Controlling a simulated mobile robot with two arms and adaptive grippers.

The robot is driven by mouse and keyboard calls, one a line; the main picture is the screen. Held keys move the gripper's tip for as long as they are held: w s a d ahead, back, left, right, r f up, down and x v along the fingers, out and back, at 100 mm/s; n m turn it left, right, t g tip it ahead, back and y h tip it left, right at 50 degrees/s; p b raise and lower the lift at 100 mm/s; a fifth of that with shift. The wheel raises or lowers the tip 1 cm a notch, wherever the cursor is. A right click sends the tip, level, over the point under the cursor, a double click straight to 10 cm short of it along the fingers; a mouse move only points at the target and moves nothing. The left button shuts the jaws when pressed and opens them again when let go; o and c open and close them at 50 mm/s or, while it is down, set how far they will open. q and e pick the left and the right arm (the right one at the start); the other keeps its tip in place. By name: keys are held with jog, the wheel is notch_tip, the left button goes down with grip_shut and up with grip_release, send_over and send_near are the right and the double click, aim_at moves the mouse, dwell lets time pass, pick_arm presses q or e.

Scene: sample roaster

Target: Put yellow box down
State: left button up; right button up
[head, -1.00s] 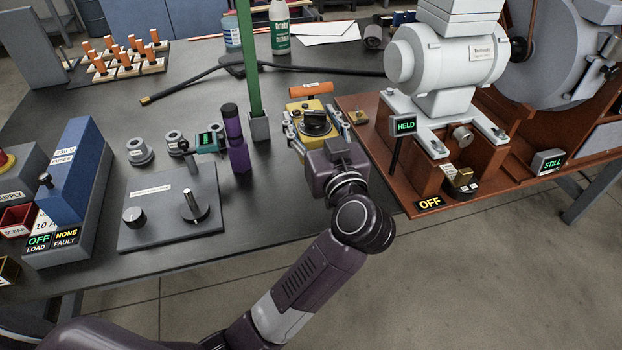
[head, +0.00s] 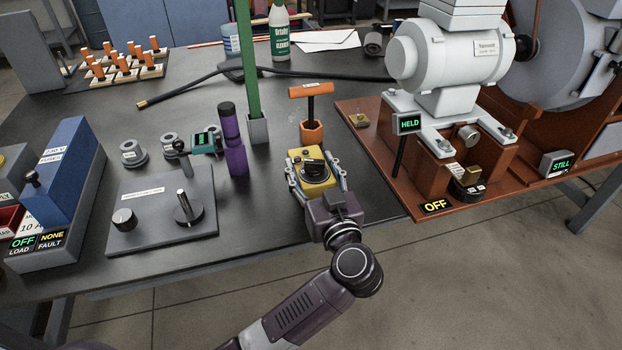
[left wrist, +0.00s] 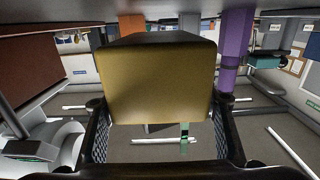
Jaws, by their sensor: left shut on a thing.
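The yellow box (head: 316,172) has a black dial on its top and is between the fingers of my left gripper (head: 317,182), near the front edge of the dark table. My left gripper is shut on it, one finger on each side. In the left wrist view the yellow box (left wrist: 160,84) fills the middle, between the two dark fingers. Whether its underside touches the table top is hard to tell. My right gripper is in none of the views.
An orange T-handled tool (head: 311,110) stands just behind the box. A purple cylinder (head: 233,140) and a green post (head: 249,60) stand to the left. The brown machine base (head: 380,160) is to the right. Bare table (head: 255,215) lies left of the box.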

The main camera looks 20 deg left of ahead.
aim_at(320, 194)
pick_arm(q)
notch_tip(320, 194, down, 2)
jog(key=shift+f, duration=0.25)
pick_arm(e)
jog(key=shift+w+a+f, duration=0.15)
jog(key=shift+w+f, duration=0.25)
jog(key=shift+w, duration=0.2)
pick_arm(q)
jog(key=o, duration=1.6)
jog(key=shift+f, duration=0.1)
pick_arm(e)
jog(key=shift+s, duration=0.1)
pick_arm(q)
jog(key=shift+s, duration=0.1)
jog(key=p+v, duration=0.1)
jog(key=v, duration=1)
jog(key=shift+s+d+p, duration=0.1)
jog(key=shift+d+p, duration=0.05)
jog(key=shift+p, duration=0.25)
jog(key=shift+s+d+r, duration=0.15)
jog(key=shift+r, duration=0.05)
pick_arm(e)
jog(key=shift+s+r, duration=0.45)
jog(key=shift+r, duration=0.1)
